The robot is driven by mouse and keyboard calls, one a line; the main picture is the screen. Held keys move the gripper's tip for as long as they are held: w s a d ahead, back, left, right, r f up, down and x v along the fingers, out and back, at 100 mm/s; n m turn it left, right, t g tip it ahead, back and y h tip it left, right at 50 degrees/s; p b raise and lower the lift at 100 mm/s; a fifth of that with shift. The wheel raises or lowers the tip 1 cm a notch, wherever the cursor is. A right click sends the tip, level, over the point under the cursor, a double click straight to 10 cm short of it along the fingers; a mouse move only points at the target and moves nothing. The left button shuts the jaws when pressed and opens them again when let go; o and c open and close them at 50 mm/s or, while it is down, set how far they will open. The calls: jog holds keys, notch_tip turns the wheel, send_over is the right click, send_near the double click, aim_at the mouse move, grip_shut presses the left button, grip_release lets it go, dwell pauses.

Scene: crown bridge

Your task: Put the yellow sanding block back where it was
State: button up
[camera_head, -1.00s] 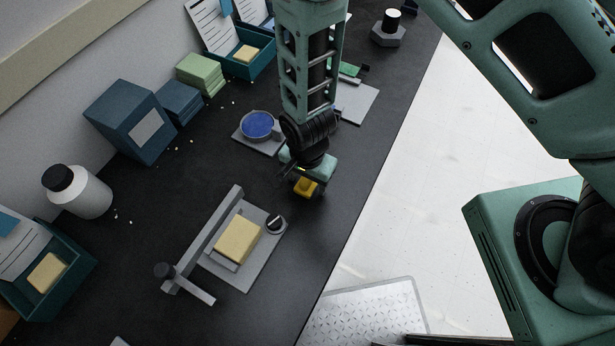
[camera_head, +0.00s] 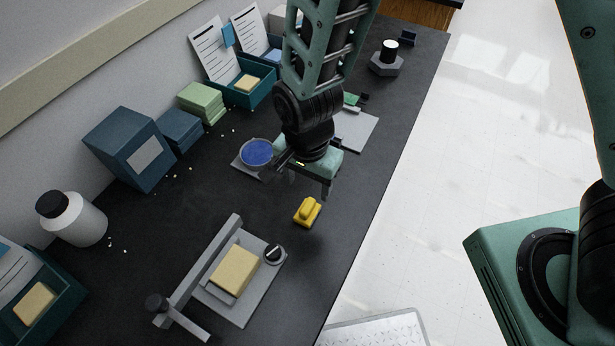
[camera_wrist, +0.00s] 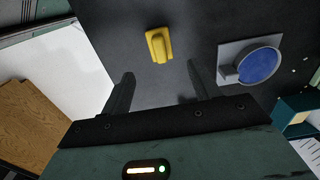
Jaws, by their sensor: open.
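The yellow sanding block (camera_head: 307,212) lies on the black bench top, a little in front of my gripper in the head view. It is also clear in the wrist view (camera_wrist: 159,44), beyond the fingertips and between their lines. My gripper (camera_head: 312,186) is open and empty, raised above the bench behind the block. In the wrist view its two fingers (camera_wrist: 160,84) stand wide apart and touch nothing.
A grey fixture (camera_head: 258,301) holding a tan block (camera_head: 233,270) stands in front left of the yellow block. A blue round dish (camera_head: 256,152) on a grey plate is left of my gripper. Blue boxes (camera_head: 128,150) and a white bottle (camera_head: 72,219) line the wall. Bench around the yellow block is clear.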

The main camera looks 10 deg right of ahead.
jog(key=s+d+r+n, duration=0.4)
jog(key=r+n, duration=0.3)
jog(key=r, duration=0.2)
jog(key=s+d+r+n, duration=0.4)
jog(key=s+r+n, duration=0.3)
jog(key=r+n, duration=0.1)
jog(key=shift+s+r+y, duration=0.15)
jog(key=shift+r+y, duration=0.15)
jog(key=shift+r, duration=0.4)
